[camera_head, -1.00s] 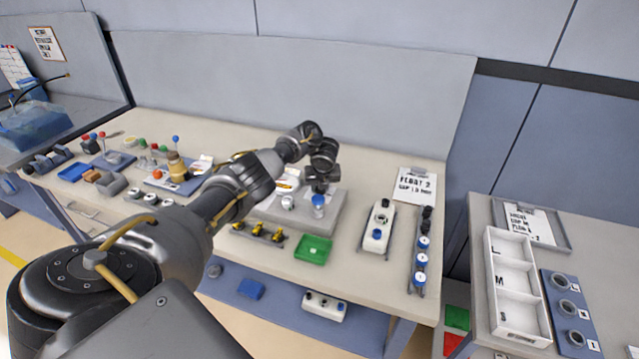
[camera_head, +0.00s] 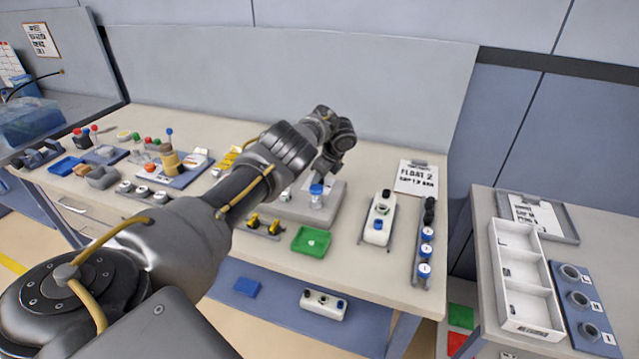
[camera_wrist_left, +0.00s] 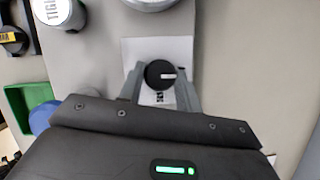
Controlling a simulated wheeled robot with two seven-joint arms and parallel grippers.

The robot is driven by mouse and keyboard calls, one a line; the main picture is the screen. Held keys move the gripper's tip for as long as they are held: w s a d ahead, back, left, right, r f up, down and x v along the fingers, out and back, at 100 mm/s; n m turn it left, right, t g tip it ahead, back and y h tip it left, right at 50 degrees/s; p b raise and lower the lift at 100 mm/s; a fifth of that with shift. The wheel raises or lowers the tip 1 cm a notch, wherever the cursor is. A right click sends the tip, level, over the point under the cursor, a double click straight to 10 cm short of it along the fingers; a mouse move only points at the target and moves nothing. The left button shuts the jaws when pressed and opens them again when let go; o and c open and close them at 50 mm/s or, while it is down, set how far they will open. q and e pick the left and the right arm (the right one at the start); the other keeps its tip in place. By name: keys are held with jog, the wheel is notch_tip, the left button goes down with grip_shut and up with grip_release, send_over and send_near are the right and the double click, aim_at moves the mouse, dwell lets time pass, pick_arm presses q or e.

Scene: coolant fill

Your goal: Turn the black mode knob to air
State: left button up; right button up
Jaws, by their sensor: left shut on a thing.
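The black mode knob (camera_wrist_left: 159,73) shows in the left wrist view, on a white label plate (camera_wrist_left: 145,49). Its white pointer mark lies toward the right in that view. My left gripper (camera_wrist_left: 161,77) is shut on the knob, with one finger along each side. The print on the label is mostly covered, so I cannot read the positions. In the head view, my left gripper (camera_head: 320,174) is over the grey block (camera_head: 331,202) on the bench, and the knob is hidden. My right gripper is not in view.
A blue-capped container (camera_head: 316,197) stands on the grey block near the gripper. A green tray (camera_head: 311,241) lies in front. A white box with knobs (camera_head: 379,220) stands to the right. White caps also show near the gripper in the left wrist view (camera_wrist_left: 60,12).

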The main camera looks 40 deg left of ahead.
pick_arm(q)
jog(key=shift+f+n+b, duration=0.1)
jog(key=shift+n+b, duration=0.2)
jog(key=shift+b, duration=0.05)
jog(key=shift+a, duration=0.1)
jog(key=o, duration=1)
jog(key=shift+r, duration=0.35)
jog(key=v, duration=1)
jog(key=shift+b, duration=0.35)
jog(key=shift+w+r, duration=0.1)
jog(key=shift+w, duration=0.05)
